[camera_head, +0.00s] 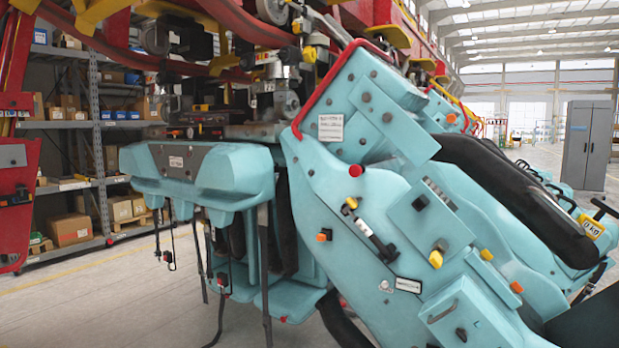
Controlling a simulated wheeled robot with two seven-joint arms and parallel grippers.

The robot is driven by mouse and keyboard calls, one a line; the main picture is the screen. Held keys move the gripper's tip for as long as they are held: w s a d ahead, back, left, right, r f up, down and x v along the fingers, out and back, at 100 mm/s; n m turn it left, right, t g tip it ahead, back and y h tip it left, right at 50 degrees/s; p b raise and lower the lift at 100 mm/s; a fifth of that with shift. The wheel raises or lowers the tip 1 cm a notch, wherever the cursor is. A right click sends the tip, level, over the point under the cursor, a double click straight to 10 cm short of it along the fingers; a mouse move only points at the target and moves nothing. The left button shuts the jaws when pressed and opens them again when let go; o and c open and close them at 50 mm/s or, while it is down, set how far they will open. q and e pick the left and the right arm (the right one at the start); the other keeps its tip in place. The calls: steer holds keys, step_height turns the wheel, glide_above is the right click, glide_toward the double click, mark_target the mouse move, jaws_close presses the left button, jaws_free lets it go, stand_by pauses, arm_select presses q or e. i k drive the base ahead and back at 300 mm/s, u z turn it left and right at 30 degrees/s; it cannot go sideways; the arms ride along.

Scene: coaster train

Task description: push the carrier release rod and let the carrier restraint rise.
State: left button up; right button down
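A teal coaster carrier (400,190) hangs tilted under a red track at the centre and right. A thick black padded restraint (510,190) slants down along its right side. A black bar with a pale end (369,238) is mounted on the carrier's side panel. Small yellow, orange and red knobs sit around it, including a red button (355,170) and a yellow knob (436,259). I cannot tell which of these parts is the release rod. Neither of my grippers shows in this view.
A second teal body (205,175) with hanging black straps stands to the left. Red track beams (240,25) cross overhead. Metal shelves with cardboard boxes (69,229) line the left wall. A grey cabinet (587,145) stands at the far right. The floor at lower left is clear.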

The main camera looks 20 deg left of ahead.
mark_target(355, 172)
steer(key=u, duration=0.45)
steer(key=k, duration=0.5)
steer(key=u, duration=1.05)
steer(key=i, duration=2.45)
steer(key=z, duration=1.2)
steer(key=i, duration=0.6)
steer(key=z, duration=0.65)
